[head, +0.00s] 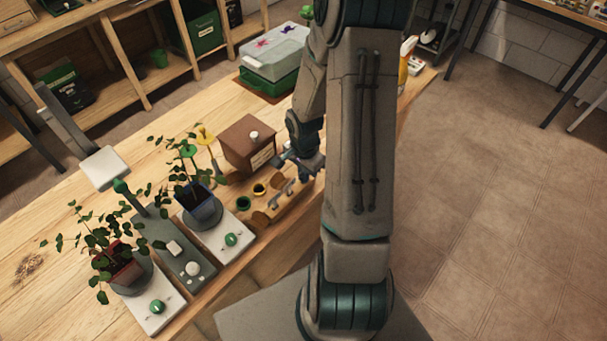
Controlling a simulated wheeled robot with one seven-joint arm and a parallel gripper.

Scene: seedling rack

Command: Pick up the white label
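My gripper (291,164) is at the end of my arm, low over the right side of the bench beside the brown box. It is small and partly hidden by my own arm, so I cannot tell whether it is open or shut, or holds anything. A pale label-like patch (263,158) is on the front of the brown box (247,142), just left of my gripper. I cannot make out a separate loose white label. A wooden tray (262,218) with small round cups and grey metal pieces lies just below my gripper.
Two potted seedlings (203,213) (121,268) stand on pale bases with green knobs, around a grey control panel (175,248). A lidded clear and green bin (270,62) stands behind. A white square lamp head (104,168) is at left.

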